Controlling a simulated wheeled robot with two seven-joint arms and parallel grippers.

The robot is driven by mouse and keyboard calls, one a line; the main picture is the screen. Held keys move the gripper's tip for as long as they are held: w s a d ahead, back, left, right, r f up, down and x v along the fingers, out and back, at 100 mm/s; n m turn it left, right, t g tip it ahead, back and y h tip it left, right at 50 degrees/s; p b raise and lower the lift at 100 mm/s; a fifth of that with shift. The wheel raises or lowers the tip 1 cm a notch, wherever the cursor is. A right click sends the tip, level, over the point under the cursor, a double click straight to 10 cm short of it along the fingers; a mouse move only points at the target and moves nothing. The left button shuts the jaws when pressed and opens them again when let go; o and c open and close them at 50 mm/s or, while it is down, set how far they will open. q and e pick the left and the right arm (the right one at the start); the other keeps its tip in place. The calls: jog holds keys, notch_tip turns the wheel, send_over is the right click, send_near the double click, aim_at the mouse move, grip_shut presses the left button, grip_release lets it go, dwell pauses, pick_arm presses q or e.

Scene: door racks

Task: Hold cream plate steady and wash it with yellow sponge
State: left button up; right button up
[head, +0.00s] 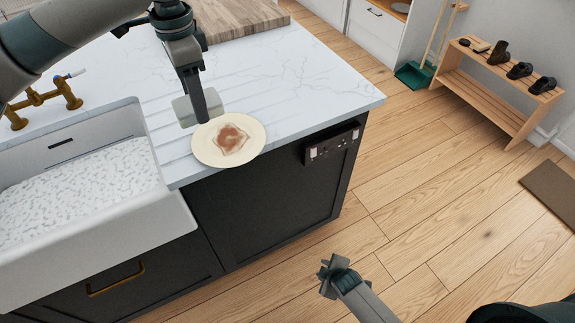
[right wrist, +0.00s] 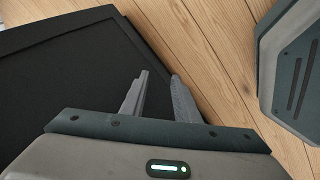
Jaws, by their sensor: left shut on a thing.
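The cream plate (head: 254,132) lies at the front edge of the counter, partly over the edge, with a reddish-brown smear (head: 231,140) in its middle. My left gripper (head: 203,120) points down at the plate's back left rim and is shut on it; the exact contact is partly hidden. A pale grey block (head: 183,110) shows beside the left fingers; I cannot tell what it is. I see no yellow sponge in either view. My right gripper (head: 332,277) is low over the floor, away from the plate. Its fingers (right wrist: 157,98) are apart with nothing between them.
A white sink (head: 165,215) is left of the plate, with a brass tap (head: 68,92) behind. A wooden board (head: 240,18) lies at the counter's back. The dark cabinet (head: 270,205) stands below, also filling the right wrist view's left (right wrist: 60,80).

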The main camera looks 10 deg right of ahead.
jog(key=w+a+r+n+t, duration=0.1)
jog(key=w+a+r+n, duration=0.1)
jog(key=w+r, duration=0.4)
jog(key=w+a+r+n+t, duration=0.1)
jog(key=w+a+r+n, duration=0.15)
jog(key=r, duration=0.55)
jog(key=n+t+y, duration=0.4)
jog(key=n, duration=0.7)
send_near(261, 145)
jog(key=v, duration=0.6)
jog(key=shift+a+f, duration=0.3)
jog(key=shift+w+h, duration=0.15)
jog(key=shift+h, duration=0.15)
jog(key=x, duration=1.2)
jog(key=shift+r, duration=0.2)
